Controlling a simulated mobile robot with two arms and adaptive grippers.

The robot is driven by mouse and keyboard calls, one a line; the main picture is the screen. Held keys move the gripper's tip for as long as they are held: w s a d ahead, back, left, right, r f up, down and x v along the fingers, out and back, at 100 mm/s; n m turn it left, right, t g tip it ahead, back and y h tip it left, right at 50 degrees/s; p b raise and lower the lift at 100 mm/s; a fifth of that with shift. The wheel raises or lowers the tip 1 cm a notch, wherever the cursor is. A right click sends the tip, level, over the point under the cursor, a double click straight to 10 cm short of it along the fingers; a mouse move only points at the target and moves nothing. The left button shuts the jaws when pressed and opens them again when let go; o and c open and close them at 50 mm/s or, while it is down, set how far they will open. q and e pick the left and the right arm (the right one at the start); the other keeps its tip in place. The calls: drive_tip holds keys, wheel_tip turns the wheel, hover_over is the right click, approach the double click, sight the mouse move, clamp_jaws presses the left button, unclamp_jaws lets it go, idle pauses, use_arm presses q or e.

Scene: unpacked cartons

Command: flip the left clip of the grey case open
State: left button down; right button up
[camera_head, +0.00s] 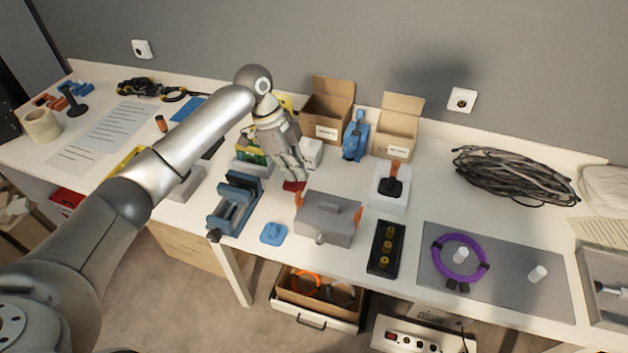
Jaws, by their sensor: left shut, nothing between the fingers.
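The grey case (326,227) stands near the front edge of the table, its lid down with a handle on top. Its left clip (298,200) is a small orange piece at the left end; I cannot tell its exact position. The right clip (358,214) is orange too, at the other end. My left gripper (299,176) points down just behind and above the left clip, shut and empty. A red item (292,186) shows by its fingertips. Whether the fingers touch the clip cannot be told. My right gripper is out of view.
A blue vise (236,203) and a small blue block (273,233) are left of the case. A joystick on a white box (389,190) and a black tray (384,250) are to its right. Open cartons (329,108) stand behind.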

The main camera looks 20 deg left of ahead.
use_arm(q)
drive_tip(key=w+r, duration=0.1)
drive_tip(key=r, duration=0.1)
drive_tip(key=p, duration=0.2)
approach(300, 203)
drive_tip(key=d+f, duration=0.5)
drive_tip(key=shift+w+d, duration=0.15)
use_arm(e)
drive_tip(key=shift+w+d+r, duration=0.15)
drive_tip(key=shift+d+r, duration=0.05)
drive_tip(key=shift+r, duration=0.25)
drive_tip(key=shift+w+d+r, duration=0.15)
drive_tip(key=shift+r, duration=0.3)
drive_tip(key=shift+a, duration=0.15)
